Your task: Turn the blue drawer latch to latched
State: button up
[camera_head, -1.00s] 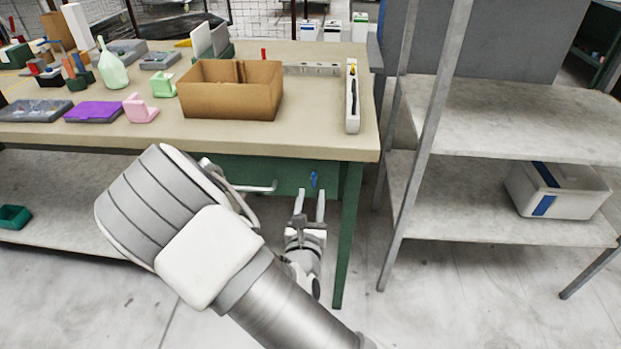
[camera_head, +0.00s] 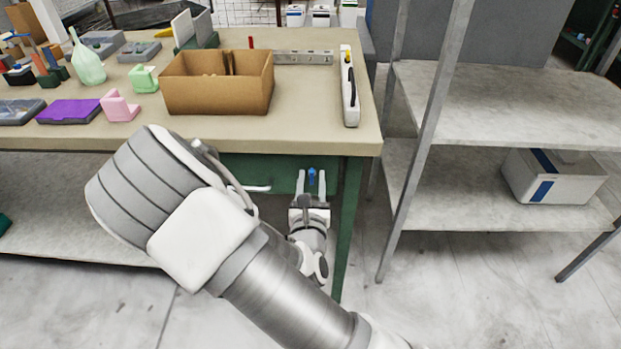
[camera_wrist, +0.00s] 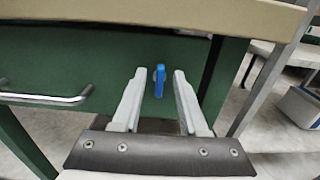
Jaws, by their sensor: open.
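The blue drawer latch (camera_head: 312,177) is a small blue tab on the green drawer front (camera_head: 240,172) under the bench top. In the wrist view the latch (camera_wrist: 159,80) hangs upright, its long side vertical. My gripper (camera_head: 311,178) is open and points at the drawer front. In the wrist view its two fingers (camera_wrist: 155,90) stand on either side of the latch, with a gap on both sides. I cannot tell how far the fingertips are from the drawer front. The drawer's metal handle (camera_wrist: 45,98) is left of the latch.
A green bench leg (camera_head: 347,225) stands close to the right of my gripper. The bench top (camera_head: 300,130) overhangs above, with a cardboard box (camera_head: 215,95) and a white level-like tool (camera_head: 349,90) on it. A grey shelf rack (camera_head: 480,185) stands to the right.

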jog(key=shift+c, duration=0.3)
grip_shut()
